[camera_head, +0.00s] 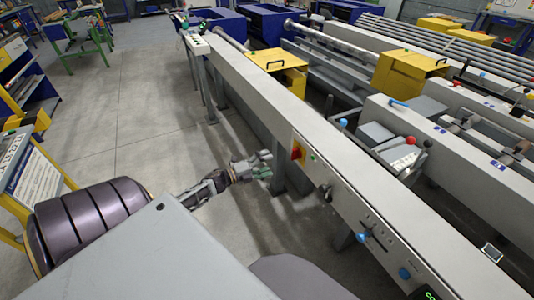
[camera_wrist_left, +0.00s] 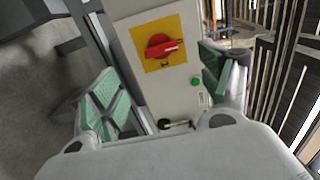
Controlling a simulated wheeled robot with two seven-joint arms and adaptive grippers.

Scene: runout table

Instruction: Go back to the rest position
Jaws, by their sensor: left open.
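My left gripper (camera_head: 262,165) is open and empty in the head view. It is held out low, beside the side face of the long grey runout table (camera_head: 262,90). In the left wrist view its two green-padded fingers (camera_wrist_left: 160,95) are spread apart. Between and beyond them is a red rotary switch (camera_wrist_left: 162,46) on a yellow plate, with a green button (camera_wrist_left: 195,81) below it to the right. My right gripper is not in view.
Yellow boxes (camera_head: 280,63) stand behind the table. A yellow-framed stand (camera_head: 38,180) is at the left. The grey floor (camera_head: 130,130) between is clear.

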